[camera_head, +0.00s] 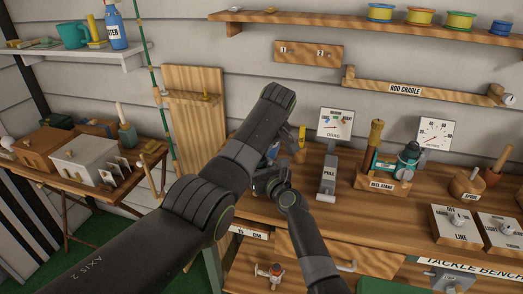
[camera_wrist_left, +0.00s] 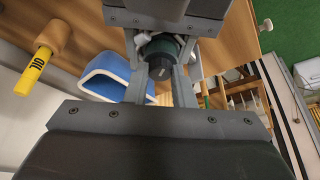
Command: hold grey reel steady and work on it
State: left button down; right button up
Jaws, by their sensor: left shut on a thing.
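The grey reel (camera_wrist_left: 160,57) shows in the left wrist view as a dark rounded body with a greenish edge; much of it is covered by fingers. My left gripper (camera_wrist_left: 160,88) is shut on it, a finger on each side. My right gripper (camera_head: 266,181) is close to the same spot, facing the left one; its dark body (camera_wrist_left: 165,12) shows at the top of the left wrist view. Whether its fingers touch the reel is unclear. In the head view my left arm hides the reel.
A blue, white-lined holder (camera_wrist_left: 106,76) and a yellow oil bottle (camera_wrist_left: 32,74) are close to the grippers. On the bench (camera_head: 345,215) stand a pull gauge (camera_head: 327,178), a reel stand (camera_head: 382,184) with a teal reel (camera_head: 408,158), and a line box (camera_head: 458,225). A side table (camera_head: 120,190) is left.

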pick_arm(q)
jog(key=c, duration=1.2)
grip_release()
jog(key=shift+r, duration=0.1)
jog(key=v, duration=1.1)
jog(key=shift+r, duration=0.4)
jog(key=shift+s, duration=0.15)
pick_arm(e)
jog(key=o, duration=1.9)
pick_arm(q)
jog(key=shift+r, duration=0.1)
